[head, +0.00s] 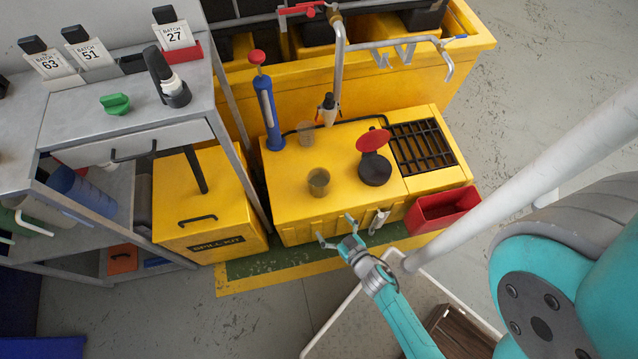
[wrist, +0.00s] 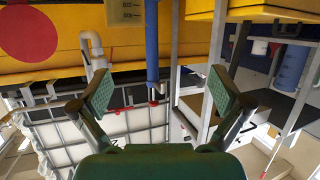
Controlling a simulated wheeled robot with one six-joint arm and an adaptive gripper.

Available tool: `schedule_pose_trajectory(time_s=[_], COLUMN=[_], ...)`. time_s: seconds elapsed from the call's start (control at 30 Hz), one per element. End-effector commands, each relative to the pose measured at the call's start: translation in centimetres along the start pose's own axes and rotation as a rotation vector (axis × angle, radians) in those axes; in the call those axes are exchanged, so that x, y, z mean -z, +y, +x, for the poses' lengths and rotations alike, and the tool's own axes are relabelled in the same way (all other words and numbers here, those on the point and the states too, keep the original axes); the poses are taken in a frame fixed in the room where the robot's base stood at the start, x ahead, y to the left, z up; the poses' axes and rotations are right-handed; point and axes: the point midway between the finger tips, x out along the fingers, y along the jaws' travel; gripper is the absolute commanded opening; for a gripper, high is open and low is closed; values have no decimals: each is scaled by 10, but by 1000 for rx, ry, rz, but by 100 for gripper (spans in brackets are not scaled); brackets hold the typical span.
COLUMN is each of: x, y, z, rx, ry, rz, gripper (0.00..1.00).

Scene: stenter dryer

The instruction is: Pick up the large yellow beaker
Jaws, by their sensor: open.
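A see-through amber-yellow beaker (head: 318,183) stands upright near the front edge of the yellow cabinet top (head: 350,187) in the head view. A second, similar beaker (head: 306,133) stands farther back and looks slightly smaller. My gripper (head: 335,228) is open and empty, just in front of the cabinet's front edge and apart from the nearer beaker. In the wrist view, which looks upside down, my gripper (wrist: 162,88) shows its two green-padded fingers wide apart. A beaker with printed marks (wrist: 125,12) shows at the top edge, partly cut off; nothing is between the fingers.
A black-based item with a red disc (head: 373,155) stands right of the beakers. A blue pump (head: 268,110) stands at the left and a pipe (head: 339,55) rises behind. A red bin (head: 440,208) hangs at the front right. A spill-kit box (head: 205,210) stands left.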

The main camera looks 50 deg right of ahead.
Motion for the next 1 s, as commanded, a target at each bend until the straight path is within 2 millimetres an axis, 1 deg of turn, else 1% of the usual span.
schedule_pose_trajectory(time_s=[0.03,0.1,0.2,0.3,0.4,0.53,0.8,1.0], x=[-9,-20,-33,-41,-47,-49,-52,-52], y=[11,24,42,56,65,70,72,72], z=[23,47,75,95,107,118,152,168], rx=[-16,-28,-42,-51,-56,-57,-57,-57], ry=[-7,-20,-40,-56,-67,-72,-74,-74], rz=[5,14,25,34,41,46,46,45], gripper=[100,100,100,100,100,100,100,100])
